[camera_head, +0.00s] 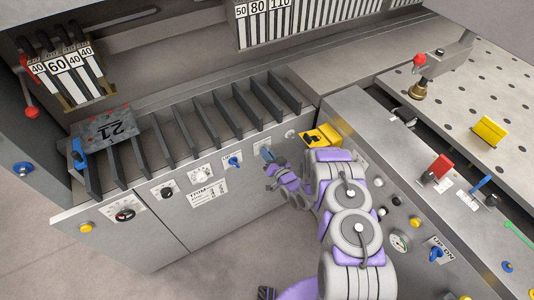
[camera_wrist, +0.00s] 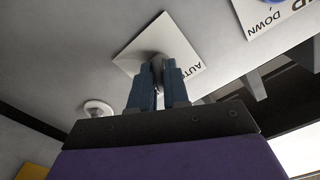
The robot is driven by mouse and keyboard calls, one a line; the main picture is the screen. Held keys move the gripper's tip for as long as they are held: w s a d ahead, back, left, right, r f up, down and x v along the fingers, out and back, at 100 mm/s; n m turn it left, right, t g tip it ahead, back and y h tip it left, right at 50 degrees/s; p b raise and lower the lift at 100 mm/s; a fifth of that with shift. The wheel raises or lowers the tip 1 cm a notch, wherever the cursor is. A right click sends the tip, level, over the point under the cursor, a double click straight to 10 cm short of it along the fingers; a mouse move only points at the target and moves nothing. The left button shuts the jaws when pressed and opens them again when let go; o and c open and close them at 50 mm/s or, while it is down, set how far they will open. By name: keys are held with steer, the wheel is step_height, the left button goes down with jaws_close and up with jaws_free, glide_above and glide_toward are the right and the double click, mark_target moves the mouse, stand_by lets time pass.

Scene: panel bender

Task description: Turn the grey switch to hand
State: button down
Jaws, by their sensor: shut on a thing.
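The grey switch (camera_wrist: 152,60) sits on a white label plate (camera_wrist: 190,48) in the wrist view. Which way the switch points is hard to tell. In the head view my gripper (camera_head: 267,155) reaches the front panel below the slotted rack, and its fingers hide the switch there.
A blue switch (camera_head: 235,161) with a "DOWN" label is beside my gripper. Free floor lies below the panel.

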steer(key=shift+s+f, duration=0.1)
steer(key=shift+f, duration=0.05)
stand_by(0.3)
steer(key=c, duration=1.2)
jaws_free()
steer(key=p+v, duration=0.1)
steer(key=v, duration=1.6)
steer(key=shift+d+p, duration=0.2)
steer(key=shift+p, duration=0.2)
